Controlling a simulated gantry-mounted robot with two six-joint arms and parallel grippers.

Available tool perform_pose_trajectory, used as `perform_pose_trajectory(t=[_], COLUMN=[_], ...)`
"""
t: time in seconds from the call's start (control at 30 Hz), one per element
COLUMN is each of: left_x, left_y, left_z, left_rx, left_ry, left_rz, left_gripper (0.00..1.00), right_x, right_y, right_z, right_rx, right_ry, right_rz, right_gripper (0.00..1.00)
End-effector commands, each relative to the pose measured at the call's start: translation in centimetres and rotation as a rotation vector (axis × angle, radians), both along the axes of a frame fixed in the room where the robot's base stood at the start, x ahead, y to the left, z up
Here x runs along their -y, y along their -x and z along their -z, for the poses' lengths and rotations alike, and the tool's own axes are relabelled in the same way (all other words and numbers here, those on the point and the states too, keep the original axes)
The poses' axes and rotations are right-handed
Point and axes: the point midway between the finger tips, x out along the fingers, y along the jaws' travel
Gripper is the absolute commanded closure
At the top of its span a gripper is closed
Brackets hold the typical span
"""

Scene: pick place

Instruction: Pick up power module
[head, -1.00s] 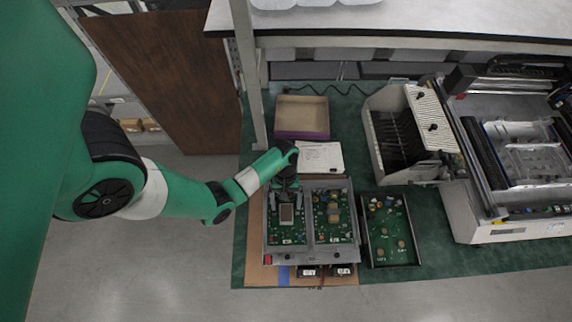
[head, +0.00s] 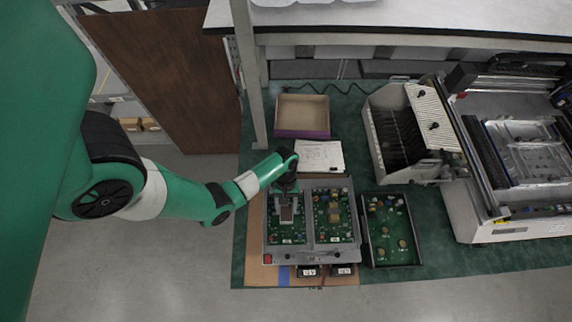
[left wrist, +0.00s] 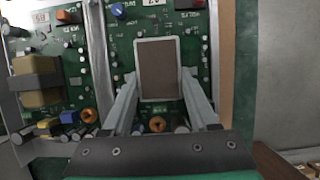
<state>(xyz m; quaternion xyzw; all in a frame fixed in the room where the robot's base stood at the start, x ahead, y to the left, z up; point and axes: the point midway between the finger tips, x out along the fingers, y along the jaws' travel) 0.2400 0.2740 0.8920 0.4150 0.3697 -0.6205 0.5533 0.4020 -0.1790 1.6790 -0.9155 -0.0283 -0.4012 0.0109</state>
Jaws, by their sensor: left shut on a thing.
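The power module (left wrist: 159,68) is a flat rectangle with a brown face and a pale rim, in the left wrist view. In the head view the power module (head: 286,214) shows small over the left circuit board (head: 287,237). My left gripper (left wrist: 160,98) has one finger on each side of the module and is shut on it. In the head view the left gripper (head: 287,203) points down over that board. I cannot tell whether the module touches the board. The right gripper is not in view.
A second green board (head: 334,232) sits beside it in the same grey frame. A black tray (head: 391,262) with parts stands to the right. An open box (head: 302,116) and a paper sheet (head: 319,155) lie behind. A slotted rack (head: 405,130) stands farther right.

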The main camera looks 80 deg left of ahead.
Motion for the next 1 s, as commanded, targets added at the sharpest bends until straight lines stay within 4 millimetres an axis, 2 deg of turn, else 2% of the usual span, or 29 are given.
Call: perform_pose_trajectory(t=[0.4,0.57,0.77,0.87,1.0], left_x=[0.0,0.0,0.0,1.0,3.0], left_y=[-0.1,-0.1,-0.1,0.5,1.6], left_z=[-0.2,-0.9,-3.3,-4.8,-7.7], left_rx=[0.002,0.002,0.003,0.002,0.004], left_ry=[0.000,0.001,-0.001,0.000,0.000], left_rz=[0.000,0.001,0.001,0.005,0.007], left_gripper=[1.00,1.00,1.00,1.00,1.00], right_x=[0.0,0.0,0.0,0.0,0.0], right_y=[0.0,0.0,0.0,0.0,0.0], right_z=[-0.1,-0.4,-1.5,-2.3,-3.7], right_rx=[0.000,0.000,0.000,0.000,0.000], right_ry=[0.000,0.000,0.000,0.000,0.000], right_rz=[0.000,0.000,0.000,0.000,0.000], right_gripper=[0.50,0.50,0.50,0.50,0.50])
